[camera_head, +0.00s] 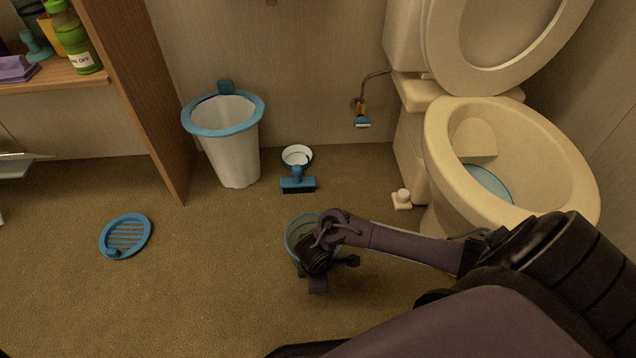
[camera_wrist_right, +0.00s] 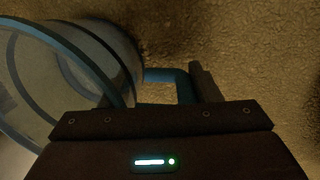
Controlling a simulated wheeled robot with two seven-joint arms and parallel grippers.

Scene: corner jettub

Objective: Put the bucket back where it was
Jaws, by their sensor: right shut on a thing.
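A small bucket (camera_head: 299,228) with a blue rim is low over or on the brown floor in the middle of the head view. I cannot tell whether it touches the floor. My right gripper (camera_head: 318,268) covers much of it. In the right wrist view the bucket (camera_wrist_right: 85,60) has a blue rim and a pale, see-through wall, and it lies tilted in the picture at upper left. Its blue handle (camera_wrist_right: 180,82) runs to the jaws of my right gripper, which is shut on it. My left gripper is not in view.
A blue-rimmed white bin (camera_head: 232,150) stands by the back wall. Beside it are a small white bowl (camera_head: 297,155) and a blue brush (camera_head: 298,182). A toilet (camera_head: 440,150) stands at right, a wooden shelf (camera_head: 140,95) at left. A blue drain grate (camera_head: 125,236) lies on open floor.

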